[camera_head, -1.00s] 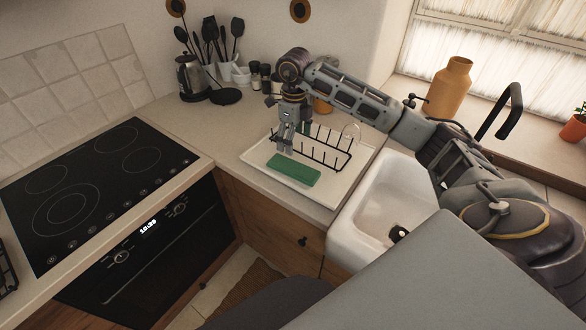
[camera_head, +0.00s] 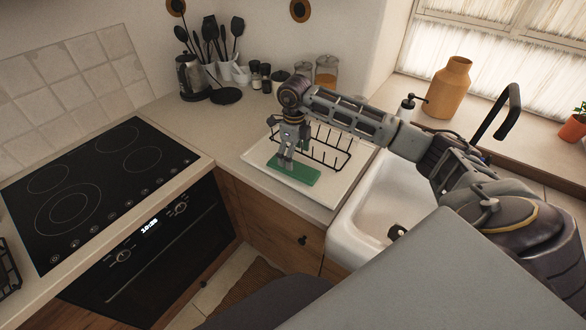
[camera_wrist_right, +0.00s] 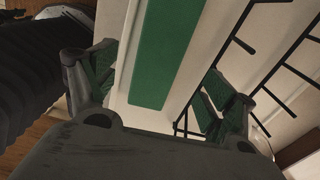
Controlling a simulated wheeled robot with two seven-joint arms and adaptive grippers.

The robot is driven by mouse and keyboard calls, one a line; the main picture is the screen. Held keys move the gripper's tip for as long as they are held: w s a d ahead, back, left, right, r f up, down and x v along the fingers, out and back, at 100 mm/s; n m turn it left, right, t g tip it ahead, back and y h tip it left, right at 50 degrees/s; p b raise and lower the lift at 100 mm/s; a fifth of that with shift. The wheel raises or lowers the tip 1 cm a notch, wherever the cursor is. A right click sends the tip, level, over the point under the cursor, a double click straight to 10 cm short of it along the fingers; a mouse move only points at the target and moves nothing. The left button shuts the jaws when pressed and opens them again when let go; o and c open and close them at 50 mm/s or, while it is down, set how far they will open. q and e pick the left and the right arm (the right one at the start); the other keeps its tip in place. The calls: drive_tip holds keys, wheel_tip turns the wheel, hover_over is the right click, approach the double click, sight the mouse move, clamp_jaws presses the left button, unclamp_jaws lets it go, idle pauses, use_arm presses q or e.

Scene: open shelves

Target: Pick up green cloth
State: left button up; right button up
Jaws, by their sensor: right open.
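The green cloth (camera_head: 301,173) is a flat green rectangle on the white tray (camera_head: 322,198), at the tray's front left. In the right wrist view the cloth (camera_wrist_right: 166,50) runs away from me between my two fingers. My right gripper (camera_head: 285,164) is open and points down over the cloth's left part. In the wrist view the right gripper (camera_wrist_right: 158,92) has one finger on each side of the cloth, with a gap on both sides. I cannot tell how high the fingertips are above the tray. My left gripper is not in view.
A black wire dish rack (camera_head: 328,150) stands on the tray just behind the cloth, and its prongs (camera_wrist_right: 285,62) are close to one finger. The white sink (camera_head: 365,210) lies to the right. The black hob (camera_head: 95,180) is at the left, with bare counter between.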

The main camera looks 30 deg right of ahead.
drive_tip(key=shift+w+a+f+p, duration=0.15)
drive_tip(key=shift+f+p, duration=0.6)
drive_tip(key=shift+f, duration=1.8)
drive_tip(key=c, duration=1)
drive_tip(key=shift+r, duration=0.15)
drive_tip(key=shift+r+b, duration=0.9)
drive_tip(key=shift+r, duration=4)
